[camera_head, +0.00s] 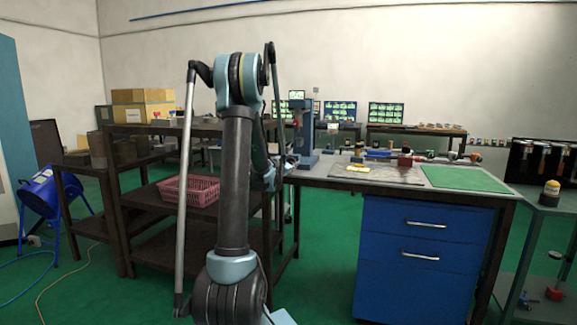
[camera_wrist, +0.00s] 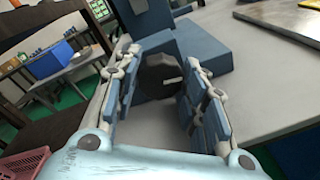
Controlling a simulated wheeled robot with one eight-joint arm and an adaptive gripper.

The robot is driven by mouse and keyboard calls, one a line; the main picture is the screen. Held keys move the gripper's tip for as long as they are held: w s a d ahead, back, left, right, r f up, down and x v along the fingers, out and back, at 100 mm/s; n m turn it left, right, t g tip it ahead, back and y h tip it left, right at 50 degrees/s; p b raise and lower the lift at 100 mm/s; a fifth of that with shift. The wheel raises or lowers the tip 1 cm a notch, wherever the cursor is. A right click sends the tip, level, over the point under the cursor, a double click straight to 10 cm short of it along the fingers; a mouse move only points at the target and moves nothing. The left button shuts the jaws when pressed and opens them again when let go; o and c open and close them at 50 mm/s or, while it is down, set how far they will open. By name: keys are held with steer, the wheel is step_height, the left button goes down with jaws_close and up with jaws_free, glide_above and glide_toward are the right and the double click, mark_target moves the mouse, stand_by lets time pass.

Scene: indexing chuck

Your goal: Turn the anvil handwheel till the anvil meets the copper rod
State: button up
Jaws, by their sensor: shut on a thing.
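A blue-grey machine (camera_head: 305,128) stands upright at the left end of the workbench in the head view. Its blue body (camera_wrist: 204,48) fills the upper middle of the wrist view. A dark, faceted handwheel (camera_wrist: 158,72) sits low on it, between the two fingers of my gripper (camera_wrist: 161,66). The gripper is shut on this handwheel, with one finger on each side. In the head view my gripper (camera_head: 287,163) is small and partly hidden by my arm, beside the machine's base. I cannot make out the anvil or the copper rod in either view.
The grey workbench (camera_head: 335,183) has blue drawers beneath and a green mat (camera_head: 464,179) at right. Several small items lie at its back. A dark shelf rack (camera_head: 150,193) with a pink basket (camera_head: 190,190) stands left. Green floor shows between rack and drawers.

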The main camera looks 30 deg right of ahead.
steer(key=shift+m, duration=1)
steer(key=o, duration=1.1)
steer(key=shift+f, duration=0.1)
steer(key=shift+c, duration=0.2)
steer(key=shift+s, duration=0.1)
steer(key=v, duration=0.8)
